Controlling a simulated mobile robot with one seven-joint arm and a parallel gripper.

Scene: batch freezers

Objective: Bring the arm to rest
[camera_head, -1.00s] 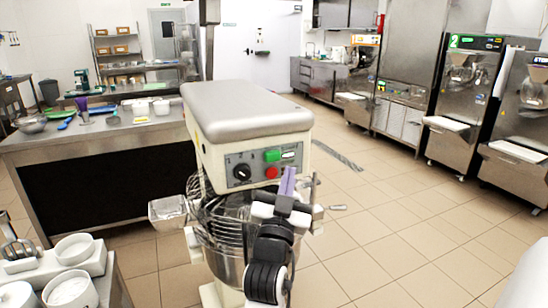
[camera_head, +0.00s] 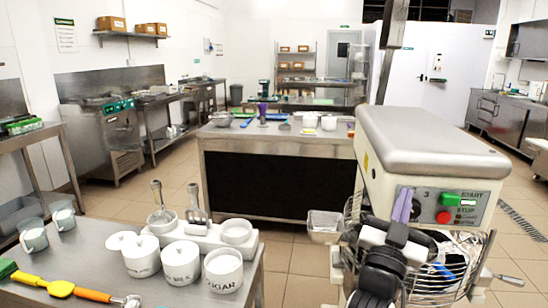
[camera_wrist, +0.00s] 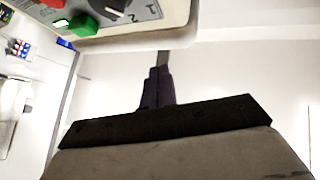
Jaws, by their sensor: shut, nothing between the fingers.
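My arm reaches up in front of the large cream mixer (camera_head: 432,140) at the right of the head view. My gripper (camera_head: 402,204) has purple fingers that are closed together and hold nothing. It is in front of the mixer's control panel, left of the green start button (camera_head: 451,199) and the red stop button (camera_head: 443,217). I cannot tell the exact gap to the panel.
The mixer's wire guard (camera_head: 455,275) and bowl are close behind my arm. A steel table (camera_head: 190,230) with white pots (camera_head: 181,263) and a spatula (camera_head: 50,287) is at front left. A dark-fronted counter (camera_head: 275,185) stands behind. Tiled floor (camera_head: 292,262) is open between them.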

